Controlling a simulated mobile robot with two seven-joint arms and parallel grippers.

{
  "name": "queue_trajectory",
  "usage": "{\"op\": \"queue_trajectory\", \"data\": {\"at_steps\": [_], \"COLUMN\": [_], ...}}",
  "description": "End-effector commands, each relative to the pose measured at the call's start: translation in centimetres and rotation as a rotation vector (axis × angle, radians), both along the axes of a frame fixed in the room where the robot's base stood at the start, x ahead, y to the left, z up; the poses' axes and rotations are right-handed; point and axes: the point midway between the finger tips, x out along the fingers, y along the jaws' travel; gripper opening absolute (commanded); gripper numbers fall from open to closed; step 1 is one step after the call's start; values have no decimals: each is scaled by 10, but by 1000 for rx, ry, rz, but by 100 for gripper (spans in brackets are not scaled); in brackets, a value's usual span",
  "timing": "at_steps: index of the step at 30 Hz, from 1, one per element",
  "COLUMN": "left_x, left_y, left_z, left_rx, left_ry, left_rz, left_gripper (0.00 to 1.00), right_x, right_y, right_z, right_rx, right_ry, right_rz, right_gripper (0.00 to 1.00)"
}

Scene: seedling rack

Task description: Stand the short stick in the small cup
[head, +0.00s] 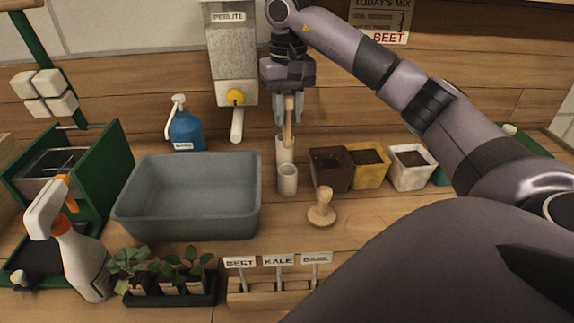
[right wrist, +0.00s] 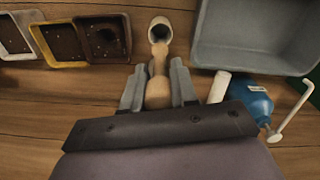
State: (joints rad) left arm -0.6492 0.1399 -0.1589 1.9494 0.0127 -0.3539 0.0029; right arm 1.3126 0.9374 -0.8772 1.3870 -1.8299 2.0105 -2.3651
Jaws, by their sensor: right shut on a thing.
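My right gripper (head: 289,118) is shut on a short wooden stick (head: 289,133), which hangs upright between its fingers. The small cup (head: 288,181), pale and round, stands on the bench below and slightly nearer. My left gripper is not in view.
A grey tub (head: 187,222) stands left of the cups. Brown (head: 329,181), yellow (head: 368,180) and white (head: 409,181) pots stand to the right. A wooden tamper (head: 321,212) stands in front. The perlite dispenser (head: 232,75) and blue bottle (head: 186,132) are behind.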

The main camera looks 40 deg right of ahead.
Motion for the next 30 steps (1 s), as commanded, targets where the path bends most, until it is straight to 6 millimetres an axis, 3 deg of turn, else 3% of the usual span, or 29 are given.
{"op": "queue_trajectory", "data": {"at_steps": [3, 9, 17, 23, 30], "left_x": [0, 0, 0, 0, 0], "left_y": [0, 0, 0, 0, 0], "left_z": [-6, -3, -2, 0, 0], "left_rx": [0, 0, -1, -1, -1], "left_ry": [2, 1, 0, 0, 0], "left_rz": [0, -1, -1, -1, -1], "left_gripper": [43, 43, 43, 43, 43], "right_x": [-1, -1, 0, -1, 0], "right_y": [0, 0, 0, 0, 0], "right_z": [-31, -68, -88, -115, -118], "right_rx": [-1, -1, 0, 1, 0], "right_ry": [6, 3, 1, 2, -1], "right_rz": [1, 0, 1, 0, 0], "right_gripper": [0, 0, 0, 0, 0]}}
